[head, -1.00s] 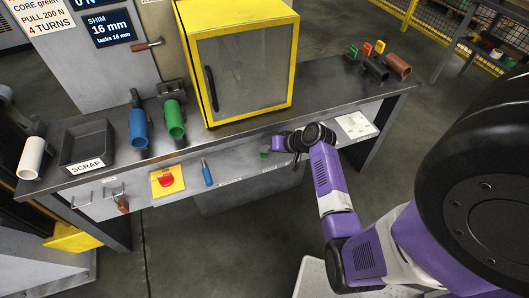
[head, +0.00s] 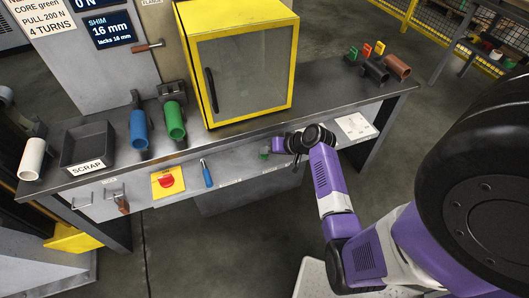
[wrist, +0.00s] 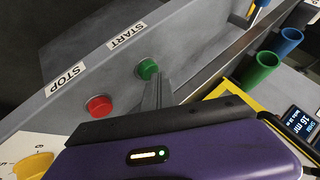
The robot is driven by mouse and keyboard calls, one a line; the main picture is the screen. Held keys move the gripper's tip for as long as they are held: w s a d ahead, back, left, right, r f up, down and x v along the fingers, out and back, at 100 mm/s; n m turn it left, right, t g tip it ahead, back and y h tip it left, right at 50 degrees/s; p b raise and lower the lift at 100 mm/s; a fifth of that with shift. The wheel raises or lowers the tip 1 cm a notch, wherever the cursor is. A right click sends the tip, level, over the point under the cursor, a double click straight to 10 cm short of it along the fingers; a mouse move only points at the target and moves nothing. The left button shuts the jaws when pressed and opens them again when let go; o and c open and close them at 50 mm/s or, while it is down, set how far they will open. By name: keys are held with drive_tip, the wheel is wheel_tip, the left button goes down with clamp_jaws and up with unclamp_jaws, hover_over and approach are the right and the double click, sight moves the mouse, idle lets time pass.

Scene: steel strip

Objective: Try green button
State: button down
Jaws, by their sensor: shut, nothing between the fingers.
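The green button (wrist: 147,69) sits under a START label on the bench's grey front panel in the wrist view. It also shows as a small green spot (head: 264,154) in the head view. A red button (wrist: 98,107) sits beside it under a STOP label. My gripper (wrist: 160,80) is shut and empty. Its tips are right beside the green button in the wrist view. I cannot tell whether they touch it. In the head view, my gripper (head: 279,146) is at the bench front, partly hidden by my wrist.
A yellow-framed cabinet (head: 242,70) stands on the bench above the panel. Left along the front are a blue-handled lever (head: 206,174) and a red knob on a yellow plate (head: 167,181). Blue (head: 138,130) and green (head: 175,122) tubes and a scrap tray (head: 88,145) are on top.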

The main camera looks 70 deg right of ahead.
sight(267, 155)
wheel_tip(267, 155, up, 6)
drive_tip(key=p, duration=0.5)
idle(0.4)
idle(0.7)
